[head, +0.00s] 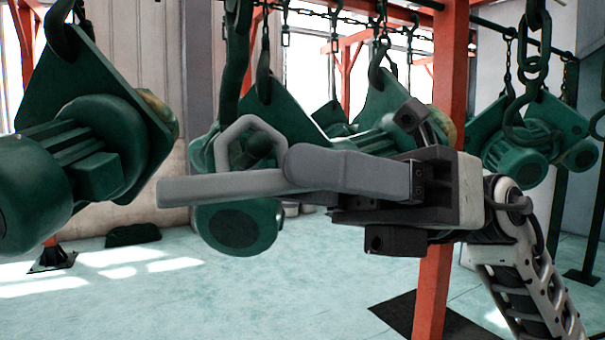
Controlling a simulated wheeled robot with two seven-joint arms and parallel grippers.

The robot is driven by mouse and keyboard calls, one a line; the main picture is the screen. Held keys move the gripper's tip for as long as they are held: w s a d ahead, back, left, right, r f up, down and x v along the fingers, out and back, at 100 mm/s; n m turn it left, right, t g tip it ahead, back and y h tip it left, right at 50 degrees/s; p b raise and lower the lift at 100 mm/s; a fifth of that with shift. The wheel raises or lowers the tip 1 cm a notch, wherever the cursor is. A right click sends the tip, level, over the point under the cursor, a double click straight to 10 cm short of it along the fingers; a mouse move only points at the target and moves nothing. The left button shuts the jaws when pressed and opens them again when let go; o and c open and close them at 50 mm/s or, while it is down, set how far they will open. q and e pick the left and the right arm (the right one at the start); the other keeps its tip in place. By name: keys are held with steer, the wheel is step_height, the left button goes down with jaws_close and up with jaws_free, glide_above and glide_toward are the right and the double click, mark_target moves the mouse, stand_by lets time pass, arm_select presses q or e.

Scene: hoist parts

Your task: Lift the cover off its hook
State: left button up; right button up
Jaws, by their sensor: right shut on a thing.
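Several green covers, each a pointed plate with rounded motor-like housings, hang from dark hooks in the head view. The middle cover (237,228) hangs below a dark hook (263,72), which still appears to pass through its plate. My right gripper (225,172) reaches in from the right with long grey fingers in front of this cover. It is shut on it, but the fingers hide the exact contact. Another cover (95,160) hangs close at the left from its own hook (62,38). My left gripper is not in view.
More covers hang behind the gripper (385,95) and at the right (520,140), with chains (530,68) above. An orange post (436,285) stands behind my right arm. A dark object (132,234) lies on the floor at the left. The pale floor below is mostly clear.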

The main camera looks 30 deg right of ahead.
steer(key=shift+s+r, duration=0.15)
steer(key=shift+s+r, duration=0.25)
steer(key=shift+s, duration=0.25)
steer(key=shift+s, duration=0.15)
stand_by(0.4)
arm_select(q)
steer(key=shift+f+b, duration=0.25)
steer(key=shift+b, duration=0.05)
arm_select(e)
steer(key=shift+s+r+n, duration=0.3)
steer(key=shift+s+n, duration=0.1)
steer(key=shift+s, duration=0.5)
